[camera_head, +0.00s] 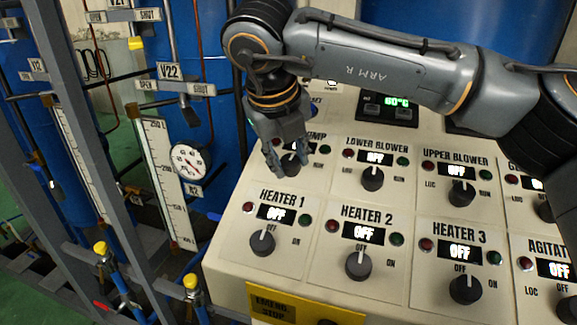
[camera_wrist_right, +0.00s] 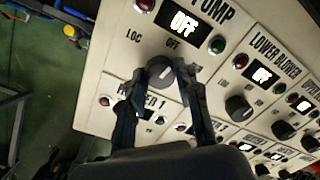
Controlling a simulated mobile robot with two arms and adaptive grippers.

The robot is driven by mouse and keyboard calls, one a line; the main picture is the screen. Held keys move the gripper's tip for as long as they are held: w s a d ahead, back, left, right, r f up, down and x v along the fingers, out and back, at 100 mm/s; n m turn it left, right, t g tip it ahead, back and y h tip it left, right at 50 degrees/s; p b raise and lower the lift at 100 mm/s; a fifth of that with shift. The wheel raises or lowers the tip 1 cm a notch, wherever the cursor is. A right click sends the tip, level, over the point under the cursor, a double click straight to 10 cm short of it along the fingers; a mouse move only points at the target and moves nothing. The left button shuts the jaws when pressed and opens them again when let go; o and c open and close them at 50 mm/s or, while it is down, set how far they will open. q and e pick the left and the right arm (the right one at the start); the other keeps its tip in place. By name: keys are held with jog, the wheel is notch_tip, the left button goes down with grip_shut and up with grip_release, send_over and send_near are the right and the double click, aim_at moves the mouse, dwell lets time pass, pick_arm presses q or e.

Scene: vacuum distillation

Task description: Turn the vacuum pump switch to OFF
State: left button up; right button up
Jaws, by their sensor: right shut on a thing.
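The pump switch is a dark round knob (camera_wrist_right: 160,71) on the panel, under a label ending in PUMP. Its display (camera_wrist_right: 185,23) reads OFF, with a red lamp (camera_wrist_right: 145,4) and a green lamp (camera_wrist_right: 217,45) beside it. My right gripper (camera_wrist_right: 162,84) is shut on the knob, one finger on each side. In the head view the right gripper (camera_head: 286,163) reaches down from above and hides much of the knob and its label. The knob's exact pointer angle is hard to tell. My left gripper is not in view.
Close by are the lower blower knob (camera_head: 372,179), heater 1 knob (camera_head: 262,242) and heater 2 knob (camera_head: 358,265). A yellow emergency stop plate (camera_head: 285,305) is at the panel's front. A pressure gauge (camera_head: 188,162) and pipes stand to the left.

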jog(key=shift+n+b, duration=0.3)
jog(key=shift+n, duration=0.7)
jog(key=o, duration=1.1)
jog(key=shift+o, duration=0.2)
jog(key=v, duration=1.2)
